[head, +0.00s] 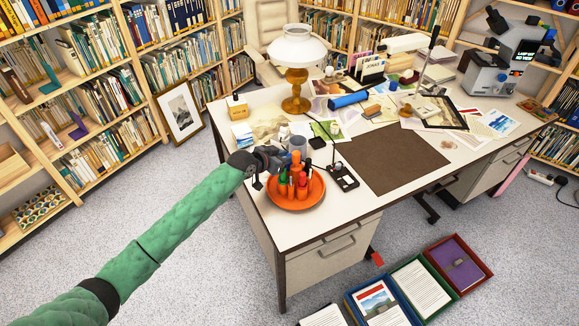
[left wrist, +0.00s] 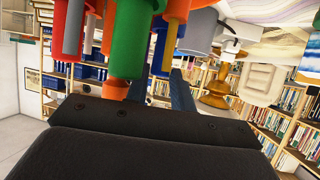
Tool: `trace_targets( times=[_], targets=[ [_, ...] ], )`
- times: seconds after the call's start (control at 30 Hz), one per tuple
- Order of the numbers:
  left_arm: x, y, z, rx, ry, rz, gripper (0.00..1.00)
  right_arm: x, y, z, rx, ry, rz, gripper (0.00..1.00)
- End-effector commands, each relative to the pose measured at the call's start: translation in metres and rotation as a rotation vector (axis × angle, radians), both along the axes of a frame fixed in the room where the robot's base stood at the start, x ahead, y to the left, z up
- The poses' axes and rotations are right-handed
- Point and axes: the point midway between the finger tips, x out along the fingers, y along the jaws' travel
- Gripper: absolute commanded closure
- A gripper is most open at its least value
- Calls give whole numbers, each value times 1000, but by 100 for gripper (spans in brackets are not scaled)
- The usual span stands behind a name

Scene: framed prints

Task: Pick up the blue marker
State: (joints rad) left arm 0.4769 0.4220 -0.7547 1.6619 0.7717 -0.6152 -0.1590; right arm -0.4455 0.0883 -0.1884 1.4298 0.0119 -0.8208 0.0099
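An orange round tray (head: 295,203) on the desk's near left corner holds several upright markers, orange, red and green. My left gripper (head: 272,160) is at the tray's far left side, close beside the markers. In the left wrist view its two dark fingers (left wrist: 160,92) stand apart. In the head view the blue marker is not clearly distinguishable. My right gripper is out of view.
A white-shaded brass lamp (head: 297,75) stands further back. A brown desk mat (head: 390,158) is bare.

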Motion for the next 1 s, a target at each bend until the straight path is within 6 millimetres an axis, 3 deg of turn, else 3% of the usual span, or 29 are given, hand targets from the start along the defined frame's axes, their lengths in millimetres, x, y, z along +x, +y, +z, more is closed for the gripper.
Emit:
trace_targets(
  times=[0.03,0.1,0.57,0.77,1.0],
  targets=[
    [0,0,0,0,0,0,86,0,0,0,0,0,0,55],
    [0,0,0,0,0,0,100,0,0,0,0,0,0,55],
    [0,0,9,0,0,0,100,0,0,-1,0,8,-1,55],
    [1,0,43,0,-5,-2,100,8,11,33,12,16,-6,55],
    [0,0,102,0,-5,-2,100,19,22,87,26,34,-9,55]
  ],
)
